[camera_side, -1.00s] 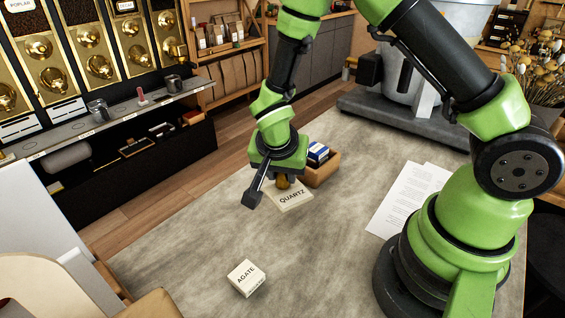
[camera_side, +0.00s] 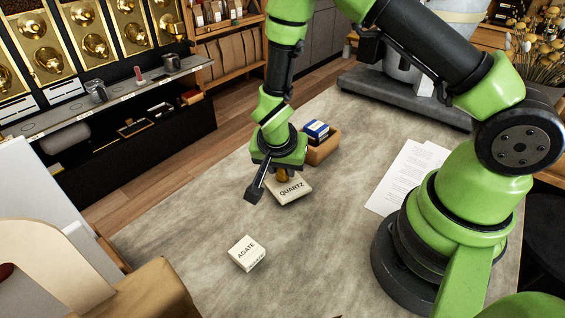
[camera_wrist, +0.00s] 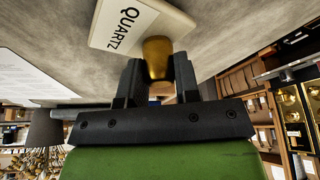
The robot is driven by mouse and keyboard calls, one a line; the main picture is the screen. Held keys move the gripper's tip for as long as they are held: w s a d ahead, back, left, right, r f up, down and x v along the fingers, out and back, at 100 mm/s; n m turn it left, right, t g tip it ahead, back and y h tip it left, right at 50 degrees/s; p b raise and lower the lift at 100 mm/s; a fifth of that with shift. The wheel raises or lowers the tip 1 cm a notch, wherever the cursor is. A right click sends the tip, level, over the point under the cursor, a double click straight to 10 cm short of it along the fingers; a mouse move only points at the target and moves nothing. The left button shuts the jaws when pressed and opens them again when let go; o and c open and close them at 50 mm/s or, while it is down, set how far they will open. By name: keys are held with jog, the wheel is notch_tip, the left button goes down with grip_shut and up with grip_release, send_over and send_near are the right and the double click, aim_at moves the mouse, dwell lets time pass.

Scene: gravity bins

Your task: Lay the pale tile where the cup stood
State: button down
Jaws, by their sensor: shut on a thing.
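The pale tile marked QUARTZ (camera_side: 297,193) has a brass knob (camera_side: 283,176) at its edge nearest my gripper. My gripper (camera_side: 284,172) is shut on this knob, its jaws partly hidden by my wrist in the side view. In the wrist view, my fingertips (camera_wrist: 156,80) stand on either side of the brass knob (camera_wrist: 157,58), with the QUARTZ tile (camera_wrist: 135,25) beyond it. I cannot tell whether the tile touches the table. A second pale block, marked AGATE (camera_side: 247,253), lies on the table nearer the camera. A metal cup (camera_side: 97,91) and a dark cup (camera_side: 172,62) stand on the dispenser ledge.
A wooden box (camera_side: 325,149) with a blue-and-white item stands just behind the tile. White papers (camera_side: 405,180) lie to the right. The grey tabletop (camera_side: 200,215) is clear between the tile and AGATE. Brass dispensers (camera_side: 90,42) line the back left above the ledge (camera_side: 125,91).

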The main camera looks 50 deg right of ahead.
aim_at(278, 191)
jog(key=shift+f, duration=0.45)
jog(key=c, duration=0.8)
grip_release()
jog(key=shift+o, duration=0.2)
jog(key=v, duration=1)
